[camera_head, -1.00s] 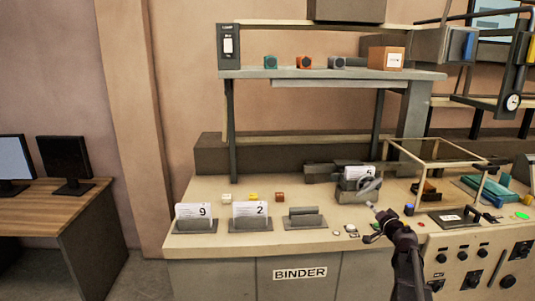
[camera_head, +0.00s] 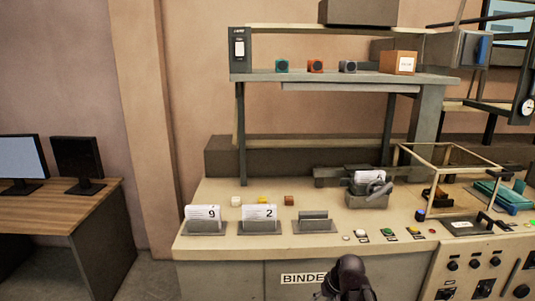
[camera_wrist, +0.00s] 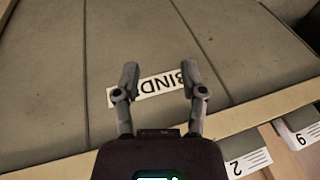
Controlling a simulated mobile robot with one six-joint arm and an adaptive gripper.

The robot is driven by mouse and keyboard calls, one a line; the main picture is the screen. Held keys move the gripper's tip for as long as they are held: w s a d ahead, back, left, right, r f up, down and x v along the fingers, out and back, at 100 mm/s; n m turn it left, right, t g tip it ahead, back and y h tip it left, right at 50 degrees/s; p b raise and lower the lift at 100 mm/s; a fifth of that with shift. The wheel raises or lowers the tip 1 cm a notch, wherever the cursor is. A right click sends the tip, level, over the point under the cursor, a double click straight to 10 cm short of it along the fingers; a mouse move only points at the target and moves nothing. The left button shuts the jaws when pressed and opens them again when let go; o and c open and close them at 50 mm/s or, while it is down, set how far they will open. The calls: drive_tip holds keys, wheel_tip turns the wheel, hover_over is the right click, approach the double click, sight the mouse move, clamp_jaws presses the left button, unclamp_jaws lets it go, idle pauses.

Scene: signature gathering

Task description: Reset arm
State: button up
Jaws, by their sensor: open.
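My gripper (camera_wrist: 159,80) shows in the wrist view with its two fingers spread apart and nothing between them. The fingers cannot be made out there.
The bench top (camera_head: 330,243) holds a card marked 9 (camera_head: 203,213), a card marked 2 (camera_head: 260,213), an empty holder (camera_head: 314,225) and a grey device with a card (camera_head: 368,190). A shelf (camera_head: 350,77) stands behind. A wooden desk (camera_head: 60,208) is at left.

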drive_tip(key=s+f+g+h, duration=0.1)
drive_tip(key=s+g+h, duration=0.1)
drive_tip(key=s, duration=0.5)
drive_tip(key=shift+s+d+f+g+h, duration=0.2)
drive_tip(key=shift+s+g+h, duration=0.15)
drive_tip(key=shift+h, duration=0.25)
